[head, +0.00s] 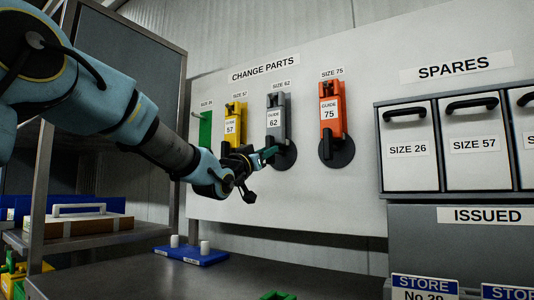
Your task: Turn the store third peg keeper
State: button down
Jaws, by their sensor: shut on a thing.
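The third peg, counted from the left on the white board, holds a grey guide part (276,102) labelled 62 under the SIZE 62 sign. A round black disc (287,157) sits at its lower end. The dark keeper (273,140) is in front of it, partly hidden by my gripper. My gripper (269,153) reaches in from the left and is shut on the keeper at its lower part. The keeper looks roughly upright, but its exact angle is hard to tell.
A yellow guide (235,122) and green part (205,130) hang left. An orange guide (330,112) hangs right, its black keeper (327,148) upright. Spares bins (408,150) stand further right. A blue base with white pegs (190,254) stands on the grey bench (150,282) below.

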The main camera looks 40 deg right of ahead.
jog(key=shift+f, duration=0.1)
jog(key=c, duration=0.7)
grip_release()
jog(key=shift+a, duration=0.1)
jog(key=b+v, duration=0.1)
jog(key=v, duration=0.9)
jog(key=shift+a+f+b, duration=0.1)
jog(key=shift+a+b, duration=0.2)
jog(key=shift+b, duration=0.1)
